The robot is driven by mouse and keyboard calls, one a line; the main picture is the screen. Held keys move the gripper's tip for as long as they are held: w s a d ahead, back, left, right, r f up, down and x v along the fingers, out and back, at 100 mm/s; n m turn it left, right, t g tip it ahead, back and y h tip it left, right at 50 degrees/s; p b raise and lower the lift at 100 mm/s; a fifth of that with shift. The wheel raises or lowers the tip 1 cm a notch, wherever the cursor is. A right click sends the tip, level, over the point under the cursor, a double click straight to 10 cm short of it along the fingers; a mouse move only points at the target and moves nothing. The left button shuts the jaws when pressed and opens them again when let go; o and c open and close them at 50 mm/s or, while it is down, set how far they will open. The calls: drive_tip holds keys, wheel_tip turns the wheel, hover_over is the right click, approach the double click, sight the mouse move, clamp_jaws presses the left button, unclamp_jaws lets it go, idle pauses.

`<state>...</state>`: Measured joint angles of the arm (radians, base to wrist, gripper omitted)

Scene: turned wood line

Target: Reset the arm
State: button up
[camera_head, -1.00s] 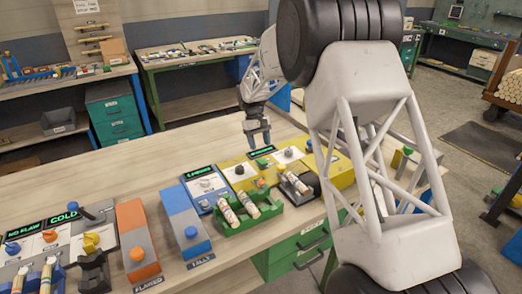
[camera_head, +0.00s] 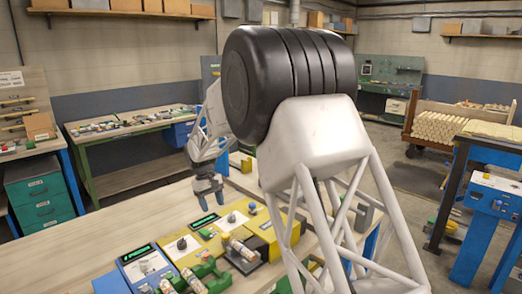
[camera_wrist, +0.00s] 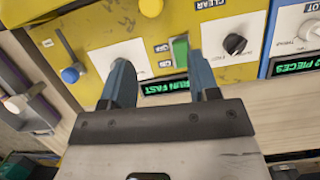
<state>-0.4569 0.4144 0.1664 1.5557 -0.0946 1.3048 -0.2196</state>
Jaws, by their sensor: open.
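My gripper (camera_head: 208,188) hangs above the wooden bench (camera_head: 80,250), behind the row of control boxes. Its blue-grey fingers are apart with nothing between them. In the wrist view my gripper (camera_wrist: 160,85) is over the back edge of a yellow control box (camera_wrist: 160,25), which has a green switch (camera_wrist: 180,52), a black knob (camera_wrist: 235,44) and a lit display reading "RUN FAST" (camera_wrist: 165,87). Whether the fingertips touch the box cannot be told. My arm covers the right part of the bench in the head view.
A blue box (camera_head: 145,267) stands left of the yellow one, with turned wooden pieces (camera_head: 240,248) in holders before them. The bench's left part is clear. A green side table (camera_head: 130,125), a green drawer unit (camera_head: 40,200) and a cart of dowels (camera_head: 445,128) stand farther back.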

drive_tip(key=s+d+r+m+t+y, duration=0.1)
drive_tip(key=s+d+r, duration=0.4)
drive_tip(key=s+d, duration=0.25)
drive_tip(key=s+d+r+m, duration=0.2)
drive_tip(key=s+d+r, duration=0.35)
drive_tip(key=d, duration=0.35)
drive_tip(key=s+d+r+m+t+y, duration=0.1)
drive_tip(key=s+d+r, duration=0.3)
drive_tip(key=s+d, duration=0.35)
drive_tip(key=s+d+f+m+t, duration=0.1)
drive_tip(key=s+d, duration=0.3)
drive_tip(key=s, duration=0.5)
drive_tip(key=s+d+f+m+t, duration=0.1)
drive_tip(key=s+d, duration=0.3)
drive_tip(key=s, duration=0.5)
drive_tip(key=s+d+f+m+t, duration=0.1)
drive_tip(key=s+d, duration=0.4)
drive_tip(key=s, duration=0.5)
drive_tip(key=shift+f+m, duration=0.15)
drive_tip(key=shift+m, duration=0.55)
